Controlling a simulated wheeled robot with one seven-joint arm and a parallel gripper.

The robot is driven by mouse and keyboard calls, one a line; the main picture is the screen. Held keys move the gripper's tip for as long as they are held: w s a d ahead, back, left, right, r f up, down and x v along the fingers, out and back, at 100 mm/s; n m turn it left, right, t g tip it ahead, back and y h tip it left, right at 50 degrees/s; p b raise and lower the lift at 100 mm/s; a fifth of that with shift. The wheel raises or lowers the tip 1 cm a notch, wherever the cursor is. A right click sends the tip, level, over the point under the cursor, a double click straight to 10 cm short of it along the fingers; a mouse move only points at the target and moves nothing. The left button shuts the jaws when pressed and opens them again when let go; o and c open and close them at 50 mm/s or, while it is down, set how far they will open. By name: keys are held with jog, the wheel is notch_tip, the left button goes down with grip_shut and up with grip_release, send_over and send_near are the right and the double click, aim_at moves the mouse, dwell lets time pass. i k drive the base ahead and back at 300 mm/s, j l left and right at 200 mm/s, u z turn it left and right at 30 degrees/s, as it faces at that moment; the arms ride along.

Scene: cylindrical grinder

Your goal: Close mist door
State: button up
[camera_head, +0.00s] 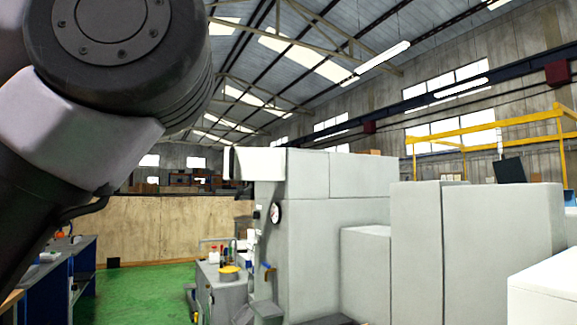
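A large pale grey machine (330,235) made of tall box-shaped cabinets fills the middle and right of the head view. A white box-like part (257,163) juts out to the left at its top. A round dial (275,213) is on its left side. I cannot tell which panel is the mist door, or whether it is open. My arm's thick dark and grey links cover the upper left. My gripper is not in view.
A grey cart (210,290) with bottles and a yellow item stands left of the machine. Blue workbenches (55,283) are at the lower left. Green floor (140,290) lies open between them. A yellow frame (480,128) rises behind the machine at right.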

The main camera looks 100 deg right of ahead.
aim_at(240, 163)
jog(key=z, duration=3.35)
